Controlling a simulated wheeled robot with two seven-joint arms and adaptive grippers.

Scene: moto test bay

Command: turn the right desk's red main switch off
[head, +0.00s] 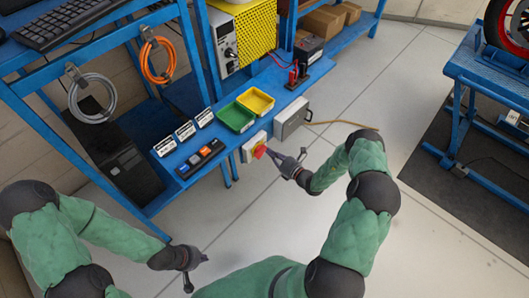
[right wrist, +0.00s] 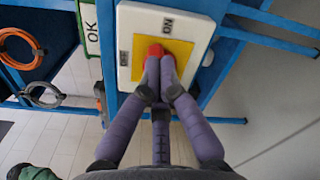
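The red main switch (head: 259,151) is a knob on a yellow plate in a white box (head: 247,154) on the desk's front edge. In the right wrist view, the red knob (right wrist: 156,49) sits on the yellow plate (right wrist: 180,49), with an ON label above and another label, hard to read, at left. My right gripper (head: 272,154) is at the switch. In its wrist view the fingertips (right wrist: 160,62) are close together on the knob and partly hide it. My left gripper (head: 195,268) hangs low over the floor, away from the desk; its finger opening is unclear.
The blue desk (head: 285,85) holds a green tray (head: 236,117), a yellow tray (head: 256,101) and several labelled cards. A grey box (head: 291,118) with a cable is right of the switch. Orange (head: 158,60) and grey cable coils hang at left.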

